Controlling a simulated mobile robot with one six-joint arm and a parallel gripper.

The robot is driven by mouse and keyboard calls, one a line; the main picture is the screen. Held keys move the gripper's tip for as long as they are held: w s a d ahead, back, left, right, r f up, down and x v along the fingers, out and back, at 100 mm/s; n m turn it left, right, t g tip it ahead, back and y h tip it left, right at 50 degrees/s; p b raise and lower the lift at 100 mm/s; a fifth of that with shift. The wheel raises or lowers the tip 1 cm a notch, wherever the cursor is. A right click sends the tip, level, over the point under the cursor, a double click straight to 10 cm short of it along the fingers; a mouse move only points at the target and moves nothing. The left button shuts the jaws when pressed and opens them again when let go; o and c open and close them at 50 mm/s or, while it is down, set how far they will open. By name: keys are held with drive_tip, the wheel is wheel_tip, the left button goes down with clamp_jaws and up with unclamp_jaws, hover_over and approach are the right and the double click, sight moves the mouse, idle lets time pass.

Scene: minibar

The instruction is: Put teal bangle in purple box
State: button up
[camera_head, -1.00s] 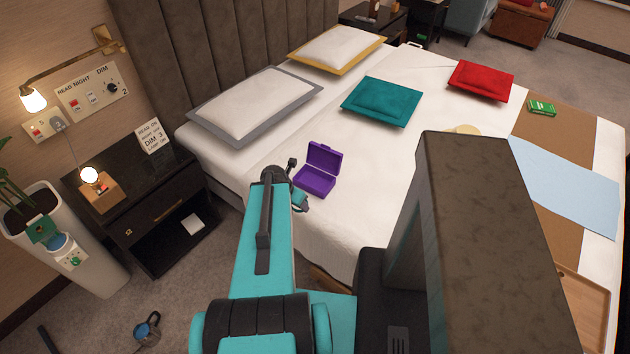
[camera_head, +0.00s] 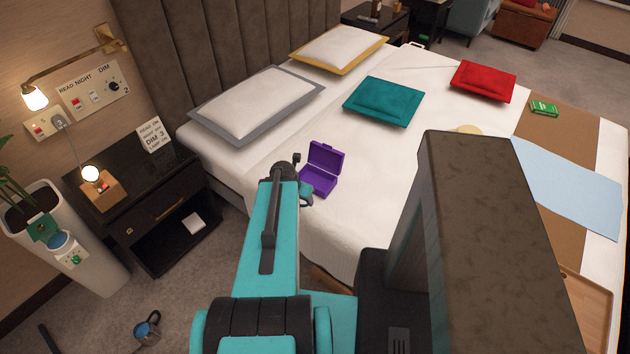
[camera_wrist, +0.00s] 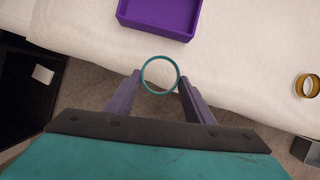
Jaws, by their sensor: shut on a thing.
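The teal bangle (camera_wrist: 146,84) is a thin ring between the fingertips of my gripper (camera_wrist: 160,84) in the wrist view. My gripper is shut on it and holds it near the bed's edge. The purple box (camera_head: 320,181) sits on the bed with its lid open, just beyond my gripper in the head view. In the wrist view the box (camera_wrist: 160,16) is ahead of the bangle, and a gap of white sheet lies between them.
A gold ring (camera_wrist: 307,86) lies on the bed to the right in the wrist view. The bed (camera_head: 370,160) has bare white sheet around the box. A black nightstand (camera_head: 140,200) stands left of the bed. Pillows and a teal cushion (camera_head: 383,101) lie farther back.

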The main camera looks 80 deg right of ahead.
drive_tip(key=shift+s+d+f+b, duration=0.15)
drive_tip(key=shift+d+b, duration=0.4)
drive_tip(key=shift+b, duration=1.3)
drive_tip(key=shift+s+d+f+b, duration=0.15)
drive_tip(key=shift+d+b, duration=0.4)
drive_tip(key=shift+b, duration=1.25)
drive_tip(key=d+b, duration=0.1)
drive_tip(key=b, duration=0.7)
drive_tip(key=shift+s+d+r, duration=0.1)
drive_tip(key=shift+d, duration=0.3)
drive_tip(key=shift+s+d+f, duration=0.15)
drive_tip(key=shift+s+d, duration=0.2)
drive_tip(key=shift+d, duration=1.25)
drive_tip(key=shift+s+d+f, duration=0.2)
drive_tip(key=shift+s+d, duration=0.2)
drive_tip(key=shift+d, duration=1.15)
drive_tip(key=shift+s+d+f, duration=0.15)
drive_tip(key=shift+s+d, duration=0.2)
drive_tip(key=shift+d, duration=1.25)
drive_tip(key=shift+f, duration=1.75)
